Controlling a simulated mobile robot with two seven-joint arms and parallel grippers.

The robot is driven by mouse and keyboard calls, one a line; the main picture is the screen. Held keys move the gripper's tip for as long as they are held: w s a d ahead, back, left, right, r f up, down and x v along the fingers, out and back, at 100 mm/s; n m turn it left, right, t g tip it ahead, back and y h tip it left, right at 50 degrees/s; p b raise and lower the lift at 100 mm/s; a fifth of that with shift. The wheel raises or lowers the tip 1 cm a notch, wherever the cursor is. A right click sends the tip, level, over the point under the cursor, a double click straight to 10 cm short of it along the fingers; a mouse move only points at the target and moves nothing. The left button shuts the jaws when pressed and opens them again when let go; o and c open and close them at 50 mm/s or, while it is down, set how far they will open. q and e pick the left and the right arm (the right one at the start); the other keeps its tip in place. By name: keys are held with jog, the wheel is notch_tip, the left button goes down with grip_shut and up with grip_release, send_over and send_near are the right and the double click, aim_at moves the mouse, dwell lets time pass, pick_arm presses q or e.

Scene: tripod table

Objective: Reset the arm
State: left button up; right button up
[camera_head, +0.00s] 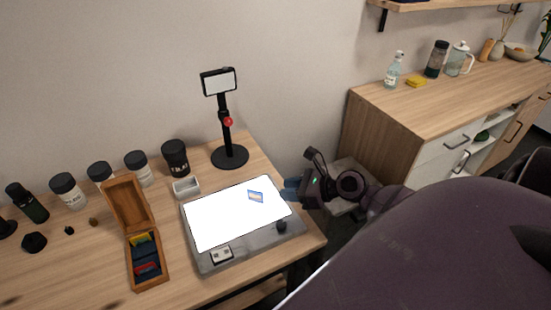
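My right arm comes in from the right. Its gripper (288,189) is at the right edge of the lit white panel, beside the table's right edge. The fingers are small and partly merge with the panel and body behind them, so I cannot tell how far apart they are. I see nothing clearly held in it. My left gripper is not in view.
The wooden table (195,290) holds a light panel (225,215) with a small card (256,197), an open wooden box (128,205), a phone tripod (229,155), a white tray (186,187) and several dark jars. A cabinet (400,120) stands right.

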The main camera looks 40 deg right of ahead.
jog(key=shift+s+d+r, duration=0.2)
jog(key=shift+s+d, duration=0.05)
jog(key=shift+s, duration=0.15)
dwell(0.4)
